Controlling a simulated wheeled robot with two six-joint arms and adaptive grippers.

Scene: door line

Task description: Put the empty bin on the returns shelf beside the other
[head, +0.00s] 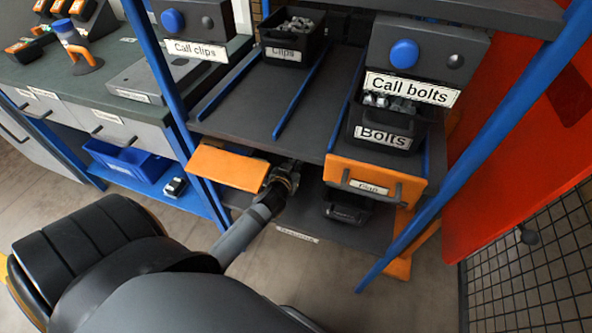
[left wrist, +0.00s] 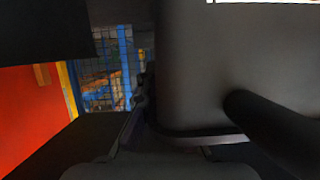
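My left gripper (head: 288,172) reaches under the flow shelf, beside the left orange panel. Its fingertips are partly hidden in shadow, and I cannot tell if they hold anything. A dark bin (head: 347,206) with a front handle stands on the low returns shelf (head: 350,236), right of the gripper and below the right orange panel. In the left wrist view a large dark rounded surface (left wrist: 195,65) fills the right side, very close; I cannot tell if it is a bin. My right gripper is not in view.
Above, the clips bin (head: 286,52) and the full bolts bin (head: 383,134) sit in their lanes. The left orange panel (head: 228,166) and right orange panel (head: 345,179) front the deck. A blue post (head: 480,130) and red panel (head: 520,150) bound the right.

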